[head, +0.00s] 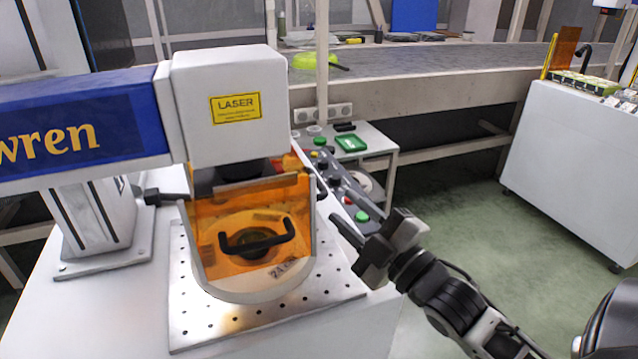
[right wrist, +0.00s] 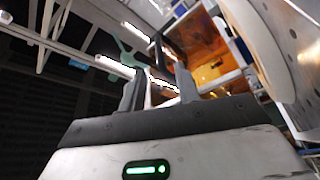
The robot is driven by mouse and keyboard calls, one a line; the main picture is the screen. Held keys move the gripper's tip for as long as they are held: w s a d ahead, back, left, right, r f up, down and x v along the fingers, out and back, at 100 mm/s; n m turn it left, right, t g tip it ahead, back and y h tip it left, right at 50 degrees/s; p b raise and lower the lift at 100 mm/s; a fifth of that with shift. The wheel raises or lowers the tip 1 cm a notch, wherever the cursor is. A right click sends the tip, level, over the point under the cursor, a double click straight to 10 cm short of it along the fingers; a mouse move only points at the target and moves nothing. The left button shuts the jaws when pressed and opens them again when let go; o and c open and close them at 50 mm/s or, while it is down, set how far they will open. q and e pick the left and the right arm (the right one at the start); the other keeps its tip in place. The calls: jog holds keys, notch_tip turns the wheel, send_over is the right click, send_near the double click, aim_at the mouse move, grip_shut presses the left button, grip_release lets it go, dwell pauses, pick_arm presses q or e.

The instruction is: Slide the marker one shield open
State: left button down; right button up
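The marker one shield (head: 208,225) is a clear orange guard under the white laser head (head: 215,135), reaching down close to the perforated base plate (head: 200,325). A black bar handle (head: 258,245) is on its front. In the right wrist view, the orange shield (right wrist: 200,50) and a black handle-like bar (right wrist: 172,48) show beyond the fingers. My right gripper (head: 348,243) is to the right of the shield, apart from the handle, with its fingers pointing toward the shield. Its two fingers (right wrist: 160,82) stand apart with nothing visible between them. My left gripper is not in view.
A grey conveyor (head: 430,62) runs across the back. A white cabinet (head: 575,160) stands at the right. Green floor between them is clear.

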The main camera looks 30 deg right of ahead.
aim_at(319, 182)
jog(key=x, duration=0.7)
jog(key=shift+w+r, duration=0.1)
jog(key=shift+w, duration=0.3)
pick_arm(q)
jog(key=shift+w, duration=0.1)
